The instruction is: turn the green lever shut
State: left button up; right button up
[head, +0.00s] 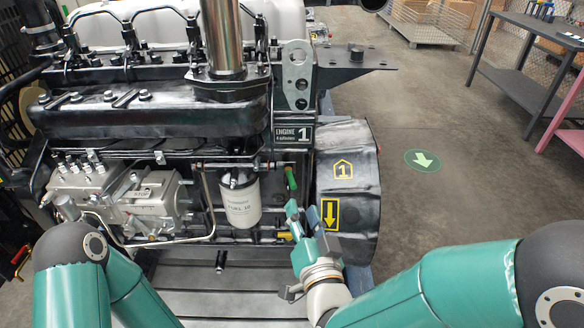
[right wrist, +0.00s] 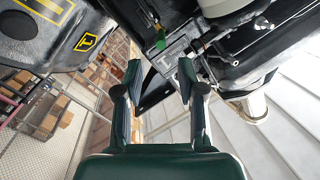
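The green lever (head: 291,178) is on the engine's side, right of the white fuel filter (head: 241,200) and below the "ENGINE 1" plate. It points up, slightly tilted. In the right wrist view the green lever (right wrist: 160,43) is small, just beyond the fingertips and between them. My right gripper (head: 304,214) is below the lever and apart from it. In the right wrist view my right gripper (right wrist: 159,72) has its two fingers spread with nothing between them. My left arm shows at the lower left; its gripper is not in view.
A yellow fitting (head: 284,235) is just left of my right gripper. The black housing (head: 350,185) with a yellow arrow label (head: 330,213) is close on the right. A dark workbench (head: 540,60) stands at the back right. The floor between has free room.

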aim_at(292, 182)
jog(key=w+p, duration=0.1)
jog(key=w, duration=0.1)
jog(key=w+a+p, duration=0.1)
jog(key=w+p, duration=0.2)
jog(key=w, duration=0.2)
jog(key=shift+a, duration=0.25)
jog(key=shift+w+a+f+p, duration=0.1)
jog(key=shift+w+p, duration=0.1)
jog(key=shift+w, duration=0.25)
jog(key=shift+w+a+p, duration=0.1)
jog(key=shift+w+p, duration=0.05)
jog(key=shift+w, duration=0.25)
grip_shut()
jog(key=shift+a, duration=0.1)
